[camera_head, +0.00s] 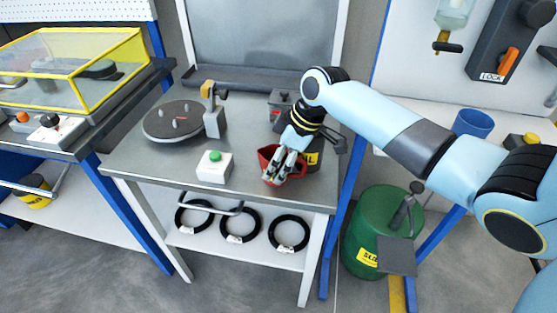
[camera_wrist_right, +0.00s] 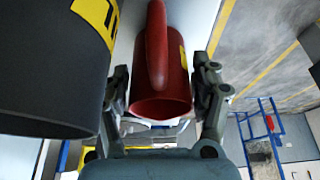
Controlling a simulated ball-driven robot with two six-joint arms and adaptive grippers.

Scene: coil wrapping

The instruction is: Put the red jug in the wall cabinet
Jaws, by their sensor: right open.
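The red jug (camera_head: 265,156) stands on the grey worktable near its front right edge, partly hidden by my right gripper (camera_head: 284,168). In the right wrist view the red jug (camera_wrist_right: 172,80) shows its handle and a yellow label. It lies between the two fingers of the open right gripper (camera_wrist_right: 162,88), one finger on each side. I cannot tell whether either finger touches it. No wall cabinet can be made out in these views. My left gripper is not in view.
A dark container (camera_head: 314,156) with a yellow label stands right beside the jug; it also fills the left of the wrist view (camera_wrist_right: 45,70). A green-button box (camera_head: 214,167) and a turntable (camera_head: 172,121) share the worktable (camera_head: 140,165). A green drum (camera_head: 372,225) stands on the floor.

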